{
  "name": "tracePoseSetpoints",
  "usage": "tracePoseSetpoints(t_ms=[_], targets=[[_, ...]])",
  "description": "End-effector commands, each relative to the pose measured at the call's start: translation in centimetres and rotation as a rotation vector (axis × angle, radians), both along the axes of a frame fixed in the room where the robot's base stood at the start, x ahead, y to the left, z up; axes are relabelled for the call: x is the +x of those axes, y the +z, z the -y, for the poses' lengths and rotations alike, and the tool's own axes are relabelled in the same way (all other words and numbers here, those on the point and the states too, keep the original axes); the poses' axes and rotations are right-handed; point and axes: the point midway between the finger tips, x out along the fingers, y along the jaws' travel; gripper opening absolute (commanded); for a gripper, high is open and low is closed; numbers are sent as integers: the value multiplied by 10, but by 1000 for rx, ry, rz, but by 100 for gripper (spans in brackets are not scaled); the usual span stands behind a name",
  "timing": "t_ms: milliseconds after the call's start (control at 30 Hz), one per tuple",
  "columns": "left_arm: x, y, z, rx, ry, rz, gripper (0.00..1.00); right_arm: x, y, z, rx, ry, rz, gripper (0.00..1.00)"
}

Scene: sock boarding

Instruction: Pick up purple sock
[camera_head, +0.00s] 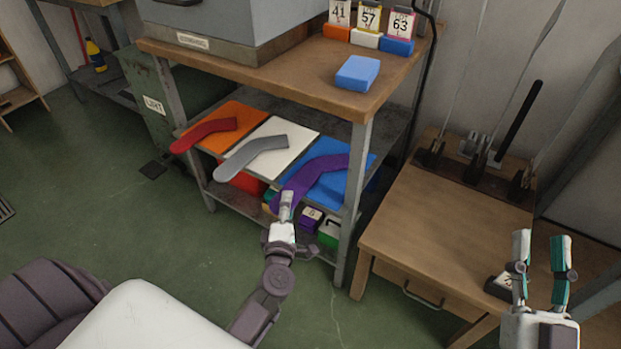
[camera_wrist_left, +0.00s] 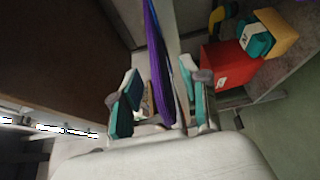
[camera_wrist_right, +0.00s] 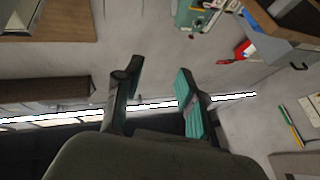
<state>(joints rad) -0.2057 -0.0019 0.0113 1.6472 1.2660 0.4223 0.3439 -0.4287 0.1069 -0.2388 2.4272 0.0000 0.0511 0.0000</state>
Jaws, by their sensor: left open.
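The purple sock (camera_head: 309,179) lies on the blue mat (camera_head: 330,188) on the shelf under the workbench. My left gripper (camera_head: 287,200) is at the toe end of the sock at the shelf's front edge. In the left wrist view, the purple sock (camera_wrist_left: 158,60) runs edge-on between the two spread fingers of my left gripper (camera_wrist_left: 160,100); whether they touch it I cannot tell. My right gripper (camera_head: 542,262) is open and empty at the right, near the small wooden table. It also shows open in the right wrist view (camera_wrist_right: 157,95).
A red sock (camera_head: 205,133) lies on an orange mat (camera_head: 228,120), and a grey sock (camera_head: 250,152) on a white mat (camera_head: 294,133). The workbench top (camera_head: 300,75) overhangs the shelf. A metal leg (camera_head: 353,195) stands right of the sock. The wooden table (camera_head: 440,228) has bare top space.

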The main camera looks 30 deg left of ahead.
Motion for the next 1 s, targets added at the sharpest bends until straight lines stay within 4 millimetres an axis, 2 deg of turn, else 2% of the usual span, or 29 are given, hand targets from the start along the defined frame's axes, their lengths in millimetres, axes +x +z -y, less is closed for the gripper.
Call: tracePoseSetpoints(t_ms=[100,367,633,1000], targets=[[11,-1,-5,1,0,0,45,-4,7,0,14,2,49,40],[13,-1,-7,1,0,-3,45,-5,10,0,18,4,63,40],[13,-1,-7,1,0,-3,2,-5,9,0,18,4,62,40],[13,0,-6,1,0,-2,0,-5,9,0,16,2,57,40]])
